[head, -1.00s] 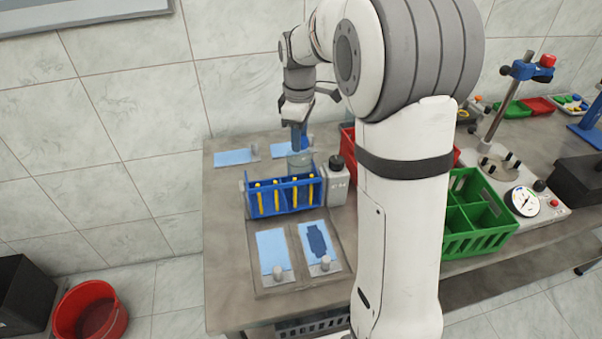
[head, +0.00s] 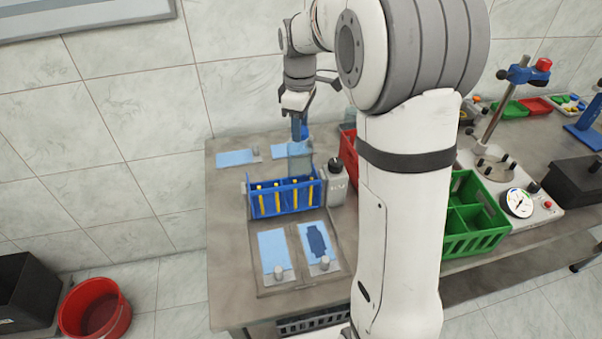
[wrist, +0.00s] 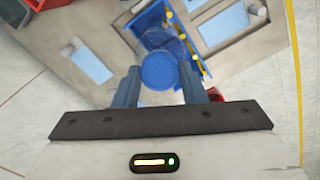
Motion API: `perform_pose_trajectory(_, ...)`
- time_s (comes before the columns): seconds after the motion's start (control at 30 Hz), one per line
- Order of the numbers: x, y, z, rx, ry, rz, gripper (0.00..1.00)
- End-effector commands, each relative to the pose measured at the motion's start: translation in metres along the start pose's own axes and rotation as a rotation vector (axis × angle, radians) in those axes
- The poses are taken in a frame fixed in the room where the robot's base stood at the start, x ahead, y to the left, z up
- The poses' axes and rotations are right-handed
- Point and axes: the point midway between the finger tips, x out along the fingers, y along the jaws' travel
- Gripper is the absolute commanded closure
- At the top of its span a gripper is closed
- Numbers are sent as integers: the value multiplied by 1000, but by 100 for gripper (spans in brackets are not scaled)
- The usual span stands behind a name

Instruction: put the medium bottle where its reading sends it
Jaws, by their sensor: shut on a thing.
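My gripper (head: 299,132) is shut on a clear bottle (head: 300,160) and holds it upright behind the blue rack. In the wrist view, the round blue top (wrist: 161,70) of the bottle sits between the two fingers of my gripper (wrist: 160,88). The bottle's lower end is partly hidden behind the rack, so I cannot tell exactly how far it is above the table. Its size and any reading on it are not legible.
The blue rack (head: 286,203) with yellow posts stands in front of the bottle, with a white black-capped bottle (head: 335,186) to its right. Light blue pads lie in front (head: 272,250), one with a dark bottle shape (head: 316,240). Green (head: 470,240) and red crates (head: 348,150) stand right.

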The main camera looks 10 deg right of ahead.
Motion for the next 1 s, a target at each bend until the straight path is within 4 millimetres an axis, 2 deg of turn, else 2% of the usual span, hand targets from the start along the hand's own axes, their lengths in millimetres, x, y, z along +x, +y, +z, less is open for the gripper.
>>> perform_pose_trajectory(1.0,-52,0,-1,-1,1,2,82)
